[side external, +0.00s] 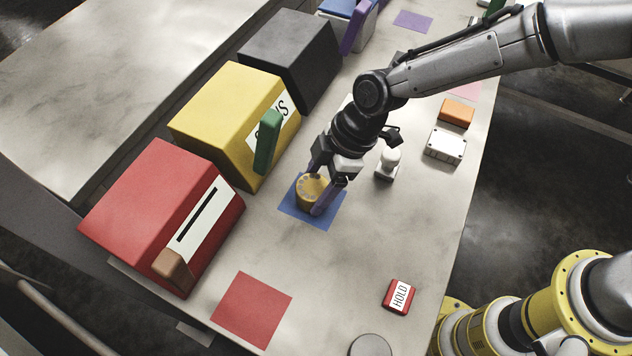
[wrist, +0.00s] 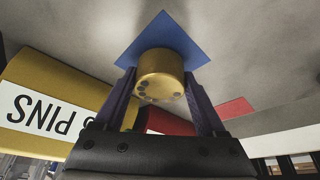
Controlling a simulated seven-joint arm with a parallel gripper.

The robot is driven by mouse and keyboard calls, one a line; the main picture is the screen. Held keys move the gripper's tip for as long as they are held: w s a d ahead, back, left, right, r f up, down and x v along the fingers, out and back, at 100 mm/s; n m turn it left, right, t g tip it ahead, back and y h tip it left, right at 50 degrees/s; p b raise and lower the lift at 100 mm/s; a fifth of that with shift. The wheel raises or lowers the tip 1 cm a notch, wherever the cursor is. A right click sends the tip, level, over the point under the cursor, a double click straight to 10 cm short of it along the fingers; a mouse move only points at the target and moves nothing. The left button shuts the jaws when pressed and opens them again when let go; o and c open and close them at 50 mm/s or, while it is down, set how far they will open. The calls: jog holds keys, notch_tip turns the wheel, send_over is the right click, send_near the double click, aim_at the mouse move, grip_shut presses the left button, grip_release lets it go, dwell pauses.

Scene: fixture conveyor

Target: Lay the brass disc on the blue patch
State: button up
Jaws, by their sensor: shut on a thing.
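The brass disc (side external: 309,190) is a thick, short gold cylinder with dark dots on its face. My gripper (side external: 318,192) is shut on it, one purple finger on each side. The blue patch (side external: 327,219) is a flat blue square on the table, and the disc appears over it in the side view. In the wrist view the disc (wrist: 160,74) sits between the two fingers, with the blue patch (wrist: 163,38) behind it. I cannot tell whether the disc touches the patch. Part of the patch is hidden by the disc and fingers.
A yellow box (side external: 220,115) with a green handle (side external: 268,142) stands close left of my gripper. A red box (side external: 150,205) and a dark box (side external: 290,55) flank it. A white knob (side external: 389,160) stands to the right. Bare table lies around the red patch (side external: 252,309).

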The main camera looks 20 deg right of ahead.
jog(key=shift+f, duration=0.45)
jog(key=o, duration=1.6)
jog(key=shift+c, duration=0.2)
jog(key=v, duration=1.3)
jog(key=s+d+r+m+t+h, duration=0.1)
jog(key=s+d+m, duration=0.4)
jog(key=d, duration=0.6)
jog(key=s+d+r+m+t+h, duration=0.2)
jog(key=s+d+r+m, duration=0.2)
jog(key=d, duration=0.7)
jog(key=s+d+r+m+t+h, duration=0.1)
jog(key=s+d+r+m+t, duration=0.1)
jog(key=s+d+m, duration=0.5)
jog(key=s+d+r, duration=0.1)
jog(key=s+d, duration=0.1)
jog(key=d, duration=0.2)
jog(key=shift+r+m+h, duration=0.25)
jog(key=shift+m+h, duration=0.05)
jog(key=shift+m, duration=0.1)
